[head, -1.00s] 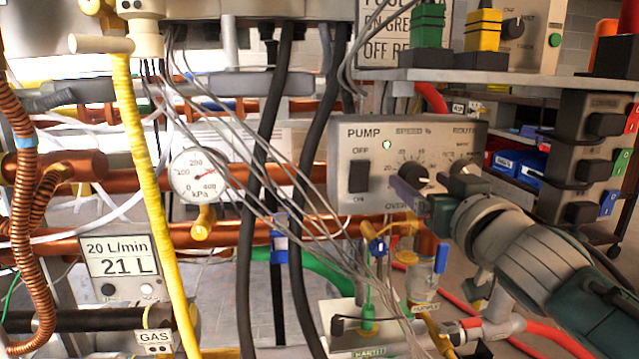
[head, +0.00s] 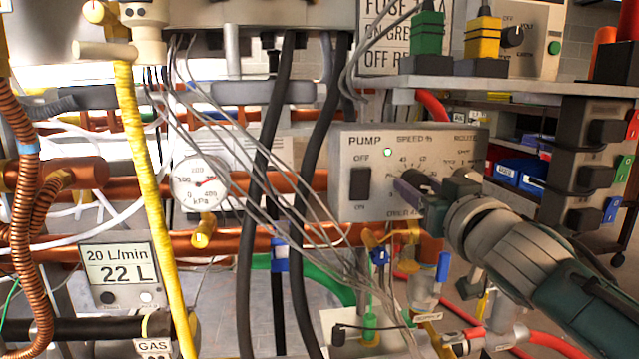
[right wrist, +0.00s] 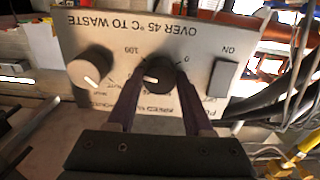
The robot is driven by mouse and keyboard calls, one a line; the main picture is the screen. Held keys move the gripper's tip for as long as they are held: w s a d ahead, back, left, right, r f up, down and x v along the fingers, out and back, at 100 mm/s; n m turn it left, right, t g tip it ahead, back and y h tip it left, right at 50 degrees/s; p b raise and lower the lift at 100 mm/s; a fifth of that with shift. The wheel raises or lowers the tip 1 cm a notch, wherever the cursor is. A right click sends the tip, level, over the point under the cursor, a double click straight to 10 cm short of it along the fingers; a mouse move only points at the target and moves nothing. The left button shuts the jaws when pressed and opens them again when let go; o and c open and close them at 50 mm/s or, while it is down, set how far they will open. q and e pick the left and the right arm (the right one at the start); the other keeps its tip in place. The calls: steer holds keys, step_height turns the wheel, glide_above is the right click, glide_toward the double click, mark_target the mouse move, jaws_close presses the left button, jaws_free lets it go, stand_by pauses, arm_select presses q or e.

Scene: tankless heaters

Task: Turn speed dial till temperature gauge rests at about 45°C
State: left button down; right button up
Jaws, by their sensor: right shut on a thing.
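The grey PUMP panel (head: 358,148) stands right of centre, with a lit green lamp and a black OFF/ON switch. Its black speed dial (head: 424,180) is partly covered by my right gripper (head: 420,192). In the right wrist view the speed dial (right wrist: 160,74) shows upside down, with its white pointer mark to the left. My right gripper (right wrist: 158,92) has its two dark fingers shut on either side of the dial. I cannot make out a temperature gauge; the round gauge (head: 200,182) reads in kPa. My left gripper is not in view.
A second dial (right wrist: 90,68), marked for route, sits close beside the speed dial. A display (head: 118,268) reads 22 L. Black hoses (head: 265,150) and thin grey wires hang left of the panel. A grey shelf (head: 480,86) juts out above it.

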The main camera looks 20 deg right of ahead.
jaws_close()
steer(key=shift+n, duration=0.3)
steer(key=n, duration=0.3)
steer(key=shift+n, duration=0.3)
steer(key=n, duration=0.3)
steer(key=shift+n, duration=0.3)
steer(key=n, duration=0.4)
steer(key=shift+n, duration=0.8)
